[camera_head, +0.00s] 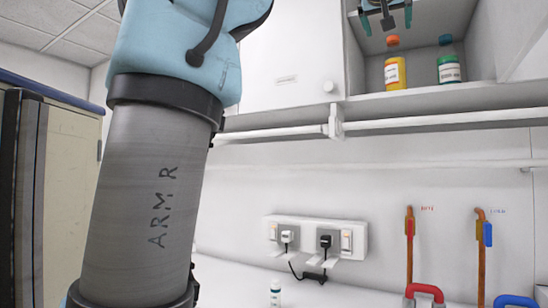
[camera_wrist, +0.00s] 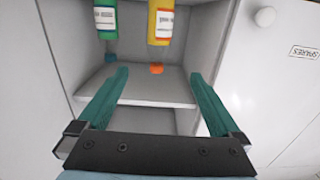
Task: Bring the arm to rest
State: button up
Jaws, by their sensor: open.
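My gripper (camera_head: 386,20) is at the top right of the head view, in front of the open shelf compartment and above its bottles in the picture. Its two teal fingers are spread, and in the wrist view (camera_wrist: 159,73) nothing is between them. A yellow bottle with an orange cap (camera_head: 395,74) stands on the shelf. A green bottle with a white label (camera_head: 449,70) stands to its right. In the wrist view the yellow bottle (camera_wrist: 161,22) and green bottle (camera_wrist: 105,18) appear upside down, beyond the fingertips. My arm fills the left of the head view.
The shelf board (camera_head: 440,98) and a white cabinet door (camera_head: 290,60) border the compartment. A rail (camera_head: 270,133) runs below. A socket panel (camera_head: 316,237), a small white bottle (camera_head: 275,293) and red and blue taps (camera_head: 425,291) are lower down.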

jog(key=w+a+f+g+y, duration=0.2)
jog(key=w+a+f, duration=0.2)
jog(key=f, duration=0.9)
jog(key=w+a+f+g+y, duration=0.2)
jog(key=w+a+f, duration=0.25)
jog(key=f, duration=0.95)
jog(key=w+a+f+g+y, duration=0.2)
jog(key=w+a+f, duration=0.15)
jog(key=f, duration=0.95)
jog(key=s+a+f+n+g+y, duration=0.15)
jog(key=s+a+f, duration=0.25)
jog(key=a+f, duration=0.45)
jog(key=s+a+f+n+g+y, duration=0.1)
jog(key=s+a+f+g, duration=0.3)
jog(key=f, duration=0.7)
jog(key=s+a+f+n+g, duration=0.1)
jog(key=s+a+f, duration=0.3)
jog(key=s+f, duration=0.2)
jog(key=s+a+f+n+g, duration=0.1)
jog(key=s+a+f, duration=0.4)
jog(key=s+f, duration=0.1)
jog(key=shift+s, duration=0.9)
